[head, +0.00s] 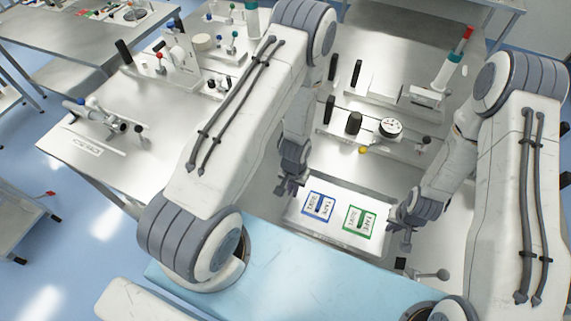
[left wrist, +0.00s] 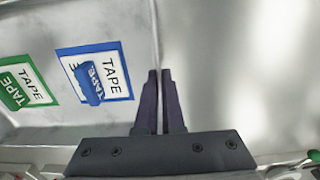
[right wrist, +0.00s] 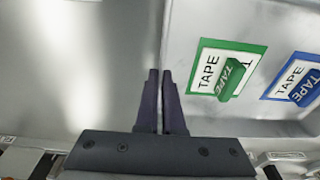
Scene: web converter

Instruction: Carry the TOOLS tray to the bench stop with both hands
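The tray (head: 340,231) is a shallow, pale metal tray at the near side of the bench, between my two arms. Its floor carries a blue-framed and a green-framed TAPE marking, with a blue and a green piece lying on them in the wrist views. No TOOLS lettering is readable. My left gripper (head: 285,188) is at the tray's left end, its fingers (left wrist: 160,72) closed with the thin side wall between them. My right gripper (head: 403,230) is at the right end, its fingers (right wrist: 159,72) likewise closed on the wall. I cannot tell whether the tray touches the bench.
Behind the tray, a fixture with black knobs and a round dial (head: 391,127) crosses the bench. A ball-ended lever (head: 441,274) is close to the tray's near right.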

